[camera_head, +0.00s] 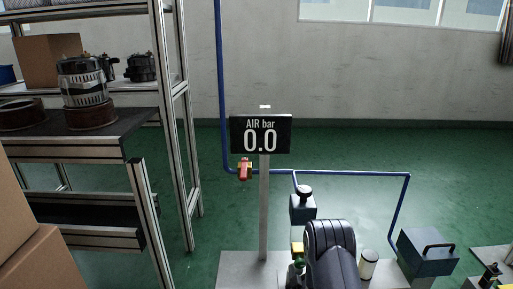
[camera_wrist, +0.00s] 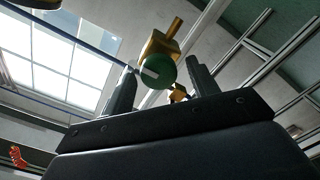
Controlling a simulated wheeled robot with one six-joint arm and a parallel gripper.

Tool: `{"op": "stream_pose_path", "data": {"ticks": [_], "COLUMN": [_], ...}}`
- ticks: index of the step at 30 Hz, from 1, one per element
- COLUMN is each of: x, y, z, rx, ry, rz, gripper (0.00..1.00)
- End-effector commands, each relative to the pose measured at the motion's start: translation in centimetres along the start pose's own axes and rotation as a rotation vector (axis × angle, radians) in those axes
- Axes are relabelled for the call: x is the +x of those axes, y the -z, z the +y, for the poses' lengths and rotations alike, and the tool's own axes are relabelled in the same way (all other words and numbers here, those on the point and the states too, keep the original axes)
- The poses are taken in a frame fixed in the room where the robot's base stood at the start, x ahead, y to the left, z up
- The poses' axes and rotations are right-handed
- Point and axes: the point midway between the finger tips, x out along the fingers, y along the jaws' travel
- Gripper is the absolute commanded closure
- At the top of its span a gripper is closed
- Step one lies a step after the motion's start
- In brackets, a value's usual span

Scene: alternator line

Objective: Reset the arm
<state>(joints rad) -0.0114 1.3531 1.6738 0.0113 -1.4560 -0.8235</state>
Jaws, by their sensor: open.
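My gripper (camera_wrist: 160,68) shows in the wrist view with its two dark fingers apart. A brass fitting with a round green knob (camera_wrist: 158,70) appears between and beyond the fingers; I cannot tell whether they touch it. In the head view my dark arm (camera_head: 332,255) reaches in at the bottom centre, and its gripper cannot be made out there. A small yellow and green part (camera_head: 298,249) shows just left of the arm, partly hidden.
A sign (camera_head: 261,134) reading "AIR bar 0.0" stands on a post. A red lever (camera_head: 245,170) sits on the blue pipe (camera_head: 340,172). A blue-grey box (camera_head: 427,254) stands right, a shelf (camera_head: 110,128) with alternators left. Green floor behind is clear.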

Motion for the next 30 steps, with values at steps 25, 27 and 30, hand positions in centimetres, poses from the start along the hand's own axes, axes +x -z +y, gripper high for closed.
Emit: {"op": "stream_pose_path", "data": {"ticks": [25, 27, 30], "x": [0.00, 0.00, 0.00], "y": [-0.10, -0.11, -0.13], "z": [0.27, 0.29, 0.31], "rx": [0.679, 0.731, 0.798], "ry": [0.000, 0.000, 0.000], "rz": [0.000, 0.000, 0.000], "gripper": [0.44, 0.44, 0.44]}}
